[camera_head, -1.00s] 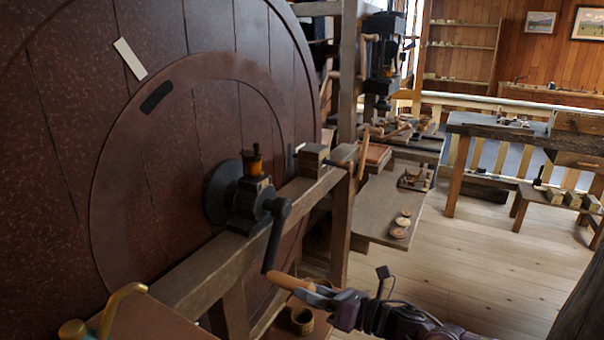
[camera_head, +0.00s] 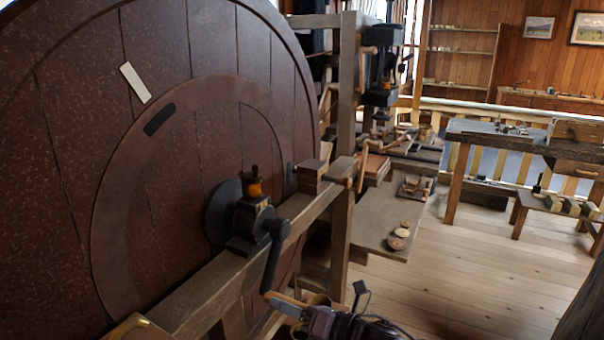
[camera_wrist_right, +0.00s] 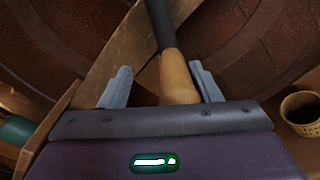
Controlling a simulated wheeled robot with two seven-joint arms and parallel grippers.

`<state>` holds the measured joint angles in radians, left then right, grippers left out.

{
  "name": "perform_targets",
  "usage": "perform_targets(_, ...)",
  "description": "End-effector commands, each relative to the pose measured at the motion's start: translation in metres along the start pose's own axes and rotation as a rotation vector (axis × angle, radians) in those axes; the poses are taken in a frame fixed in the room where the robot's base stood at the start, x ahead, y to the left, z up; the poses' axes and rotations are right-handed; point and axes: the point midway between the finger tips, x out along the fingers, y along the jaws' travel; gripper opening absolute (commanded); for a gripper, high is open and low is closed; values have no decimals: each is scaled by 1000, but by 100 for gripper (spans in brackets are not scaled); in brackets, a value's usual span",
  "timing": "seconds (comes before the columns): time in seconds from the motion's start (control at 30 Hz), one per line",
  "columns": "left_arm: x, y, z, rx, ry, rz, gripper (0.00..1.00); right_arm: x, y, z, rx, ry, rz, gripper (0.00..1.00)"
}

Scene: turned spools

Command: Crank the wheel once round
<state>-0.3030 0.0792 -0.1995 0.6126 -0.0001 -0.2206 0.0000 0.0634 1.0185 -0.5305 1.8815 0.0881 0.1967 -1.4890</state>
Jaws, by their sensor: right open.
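The large dark red-brown wheel (camera_head: 75,130) fills the left of the head view, with a white mark (camera_head: 134,82) and a black mark on its face. Its dark crank arm (camera_head: 271,262) hangs down from the hub bearing and ends in a tan wooden handle (camera_head: 283,301). In the wrist view the handle (camera_wrist_right: 178,78) lies between the two grey fingers of my right gripper (camera_wrist_right: 163,86). The fingers are apart, with visible gaps on both sides of the handle. My right gripper (camera_head: 297,305) also shows low in the head view. My left gripper is out of view.
A wooden beam (camera_head: 205,290) carries the bearing and runs beside the crank. A woven-looking cup (camera_wrist_right: 302,110) stands right of the gripper in the wrist view. A low bench (camera_head: 375,220) with small turned pieces stands beyond. The plank floor (camera_head: 460,265) to the right is clear.

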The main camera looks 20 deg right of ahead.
Motion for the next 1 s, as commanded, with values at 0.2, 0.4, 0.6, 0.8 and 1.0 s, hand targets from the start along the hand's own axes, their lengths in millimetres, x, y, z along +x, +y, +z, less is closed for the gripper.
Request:
perform_targets(0.2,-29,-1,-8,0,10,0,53,2,30,0,109,10,28,40)
perform_targets(0.4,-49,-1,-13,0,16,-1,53,2,44,2,201,10,27,40)
perform_targets(0.6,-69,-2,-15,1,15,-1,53,1,57,6,292,10,27,40)
perform_targets(0.8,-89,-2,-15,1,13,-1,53,1,70,12,385,9,26,40)
perform_targets(1.0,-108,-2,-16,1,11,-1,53,1,81,19,480,8,21,40)
